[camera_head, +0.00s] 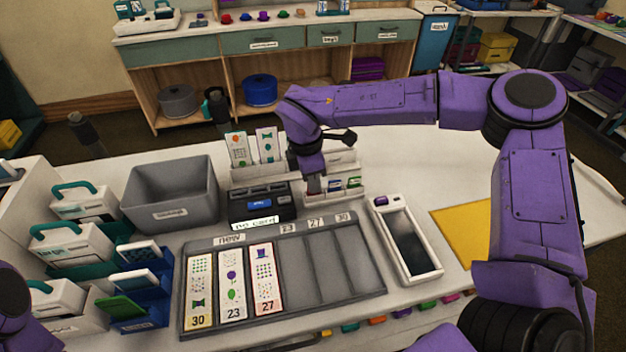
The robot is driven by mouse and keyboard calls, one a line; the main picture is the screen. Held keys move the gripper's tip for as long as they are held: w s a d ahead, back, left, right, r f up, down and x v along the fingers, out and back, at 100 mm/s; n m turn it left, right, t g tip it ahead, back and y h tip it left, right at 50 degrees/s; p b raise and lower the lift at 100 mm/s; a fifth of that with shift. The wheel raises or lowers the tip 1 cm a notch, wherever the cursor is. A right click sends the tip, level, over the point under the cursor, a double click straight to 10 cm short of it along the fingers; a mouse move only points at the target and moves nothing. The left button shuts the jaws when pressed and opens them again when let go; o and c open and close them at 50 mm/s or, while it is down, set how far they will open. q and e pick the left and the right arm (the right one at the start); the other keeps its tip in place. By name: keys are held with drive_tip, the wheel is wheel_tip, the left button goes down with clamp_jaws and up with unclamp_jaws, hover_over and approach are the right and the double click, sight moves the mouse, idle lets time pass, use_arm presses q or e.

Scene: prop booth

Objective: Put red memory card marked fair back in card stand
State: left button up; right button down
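My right gripper (313,187) points down at the left end of a low white card stand (350,194) in the middle of the table. Its fingertips are small and partly merged with the stand, so I cannot tell whether they are open or shut on something. Small memory cards with blue and green labels (354,183) sit in the stand, right of the gripper. I cannot make out a red card marked fair; the gripper may hide it. Only a purple part of my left arm shows at the lower left edge; its gripper is out of view.
A black card reader (260,203) labelled "no card" stands just left of the gripper. A grey tray (372,283) with printed strips lies in front. A white-framed case (384,223) is to the right, a grey bin (170,193) to the left. A yellow sheet (462,235) lies beyond the case.

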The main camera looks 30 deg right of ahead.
drive_tip(key=c, duration=1.2)
unclamp_jaws()
drive_tip(key=r, duration=0.3)
drive_tip(key=a+r+b, duration=0.1)
drive_tip(key=r, duration=0.6)
drive_tip(key=shift+w+a+r+b, duration=0.15)
drive_tip(key=shift+r+b, duration=0.1)
drive_tip(key=shift+b, duration=0.05)
